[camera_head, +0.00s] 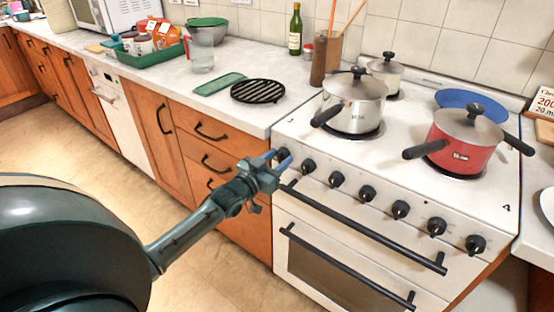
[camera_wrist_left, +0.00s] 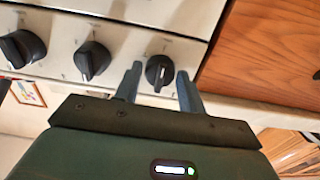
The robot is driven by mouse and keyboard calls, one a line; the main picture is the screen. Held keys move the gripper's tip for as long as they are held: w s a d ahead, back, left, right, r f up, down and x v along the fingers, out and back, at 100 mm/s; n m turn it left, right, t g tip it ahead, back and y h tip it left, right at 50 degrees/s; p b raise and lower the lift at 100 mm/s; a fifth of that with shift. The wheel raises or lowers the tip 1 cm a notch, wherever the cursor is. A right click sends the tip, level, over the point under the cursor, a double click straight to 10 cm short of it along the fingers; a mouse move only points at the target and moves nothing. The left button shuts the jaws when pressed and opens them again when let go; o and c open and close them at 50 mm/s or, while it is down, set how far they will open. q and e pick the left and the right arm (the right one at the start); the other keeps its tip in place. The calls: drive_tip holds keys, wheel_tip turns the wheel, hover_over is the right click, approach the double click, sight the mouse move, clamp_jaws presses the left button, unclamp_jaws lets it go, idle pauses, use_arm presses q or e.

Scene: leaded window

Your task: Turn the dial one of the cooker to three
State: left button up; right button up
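The white cooker (camera_head: 410,180) stands at the right in the head view, with a row of several black dials along its front panel. The leftmost dial (camera_wrist_left: 160,71) is by the wooden drawers and sits between the fingertips of my left gripper (camera_wrist_left: 159,74). In the head view, the left gripper (camera_head: 284,162) is at this end dial, which its fingers partly hide. The fingers are apart, with a small gap visible on each side of the dial. The dial's setting and markings are too small to read. My right gripper is not in view.
Other dials, such as the neighbouring one (camera_head: 308,166), line the panel to the right. Black oven handles (camera_head: 360,225) stick out below. A steel pot (camera_head: 352,100) and a red pot (camera_head: 465,140) stand on top. Orange-brown drawers (camera_head: 222,165) adjoin on the left.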

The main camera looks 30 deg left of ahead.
use_arm(q)
drive_tip(key=o, duration=0.3)
drive_tip(key=s, duration=0.8)
drive_tip(key=s+a, duration=0.1)
drive_tip(key=s, duration=0.4)
drive_tip(key=shift+s+p, duration=0.1)
drive_tip(key=shift+p, duration=0.25)
